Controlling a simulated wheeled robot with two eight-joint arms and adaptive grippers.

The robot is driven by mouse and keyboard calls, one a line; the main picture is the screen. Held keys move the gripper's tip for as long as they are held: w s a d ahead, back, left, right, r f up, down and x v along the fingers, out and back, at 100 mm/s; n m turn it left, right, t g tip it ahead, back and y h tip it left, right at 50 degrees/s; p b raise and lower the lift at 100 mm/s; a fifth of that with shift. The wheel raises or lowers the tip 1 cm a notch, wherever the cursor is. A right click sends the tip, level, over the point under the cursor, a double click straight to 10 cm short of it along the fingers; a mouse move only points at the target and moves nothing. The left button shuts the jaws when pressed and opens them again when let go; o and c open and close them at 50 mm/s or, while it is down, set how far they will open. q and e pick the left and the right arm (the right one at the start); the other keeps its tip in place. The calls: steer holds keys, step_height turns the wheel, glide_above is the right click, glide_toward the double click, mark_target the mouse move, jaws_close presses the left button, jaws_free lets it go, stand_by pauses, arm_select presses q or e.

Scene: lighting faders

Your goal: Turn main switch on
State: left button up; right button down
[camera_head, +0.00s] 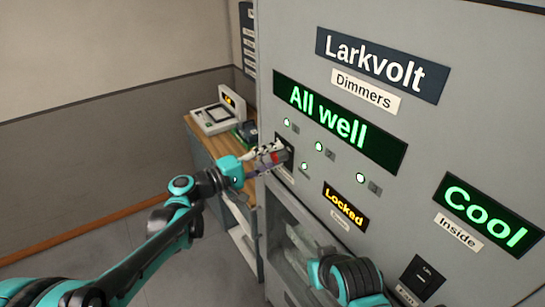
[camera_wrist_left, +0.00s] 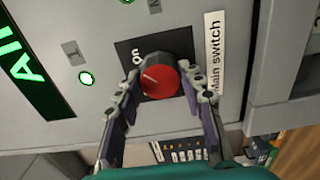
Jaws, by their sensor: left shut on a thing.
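The main switch is a round red knob (camera_wrist_left: 160,80) on a black plate in the left wrist view, with the word "on" at its upper left and a white "Main switch" label (camera_wrist_left: 214,50) at its right. A pale mark on the knob points to the left, roughly toward "on". My left gripper (camera_wrist_left: 160,92) has a finger on each side of the knob and is shut on it. In the head view my left gripper (camera_head: 268,155) reaches the left edge of the cabinet front and partly hides the switch. Part of my right arm shows at the bottom; its gripper does not.
The grey dimmer cabinet (camera_head: 290,80) shows "All well" (camera_head: 335,122), "Locked" (camera_head: 346,206) and "Cool" (camera_head: 487,214) displays. Several small lights glow green or white. Behind my left arm, a wooden desk (camera_head: 196,130) holds a console (camera_head: 215,118). Open floor lies at left.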

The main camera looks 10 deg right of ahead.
stand_by(0.5)
arm_select(q)
steer(key=o, duration=1.2)
steer(key=shift+c, duration=0.2)
steer(key=v, duration=1.2)
steer(key=shift+f, duration=0.1)
